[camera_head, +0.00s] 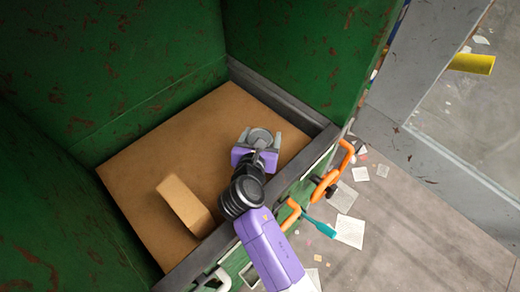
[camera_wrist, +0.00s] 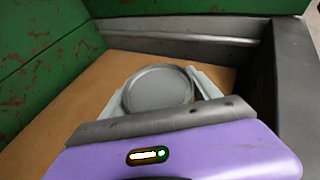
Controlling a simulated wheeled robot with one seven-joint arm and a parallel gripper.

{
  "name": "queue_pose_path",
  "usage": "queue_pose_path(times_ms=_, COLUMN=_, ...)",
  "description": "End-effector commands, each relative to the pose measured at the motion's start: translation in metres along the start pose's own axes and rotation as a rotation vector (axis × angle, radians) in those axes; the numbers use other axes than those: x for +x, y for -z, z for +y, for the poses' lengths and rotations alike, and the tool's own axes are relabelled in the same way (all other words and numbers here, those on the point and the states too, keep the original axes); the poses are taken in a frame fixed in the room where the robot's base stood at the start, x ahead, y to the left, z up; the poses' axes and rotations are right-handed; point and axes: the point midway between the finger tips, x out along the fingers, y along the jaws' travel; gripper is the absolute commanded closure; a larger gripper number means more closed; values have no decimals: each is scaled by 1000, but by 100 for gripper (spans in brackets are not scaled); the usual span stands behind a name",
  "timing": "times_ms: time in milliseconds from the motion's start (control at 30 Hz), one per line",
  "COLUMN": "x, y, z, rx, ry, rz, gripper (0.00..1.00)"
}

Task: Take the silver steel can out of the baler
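The silver steel can (camera_head: 261,136) is inside the green baler, over the brown cardboard floor. Its round grey top with a raised rim shows in the wrist view (camera_wrist: 158,88). My gripper (camera_head: 261,139) has its two pale fingers on either side of the can, close against it. In the wrist view the fingers (camera_wrist: 157,90) flank the can's rim, and the gripper appears shut on it. The can's lower body is hidden behind its top and my gripper, so I cannot tell whether it touches the cardboard. The baler (camera_head: 150,65) has rust-spotted green walls and a grey front edge.
A cardboard piece (camera_head: 186,204) stands up from the cardboard floor (camera_head: 215,108), left of my gripper. Orange handles (camera_head: 335,173) and a teal-handled tool (camera_head: 321,228) are outside the front edge. Papers (camera_head: 350,231) litter the ground. A grey post stands at right.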

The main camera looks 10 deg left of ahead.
Motion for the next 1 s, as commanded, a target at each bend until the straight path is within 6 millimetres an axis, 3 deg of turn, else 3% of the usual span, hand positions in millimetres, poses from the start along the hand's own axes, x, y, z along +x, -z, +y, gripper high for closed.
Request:
queue_pose_path(times_ms=33, x=0, y=0, z=0, rx=0, ry=0, rz=0, gripper=41)
queue_pose_path(times_ms=200, x=0, y=0, z=0, rx=0, ry=0, rz=0, gripper=74)
queue_pose_path(times_ms=467, x=-1, y=-1, z=0, rx=0, ry=0, rz=0, gripper=75)
queue_pose_path(times_ms=667, x=-5, y=-12, z=0, rx=2, ry=-1, rz=-3, gripper=75)
queue_pose_path(times_ms=867, x=-17, y=-43, z=0, rx=4, ry=0, rz=-5, gripper=75)
queue_pose_path(times_ms=1000, x=-32, y=-79, z=0, rx=6, ry=-2, rz=-7, gripper=75)
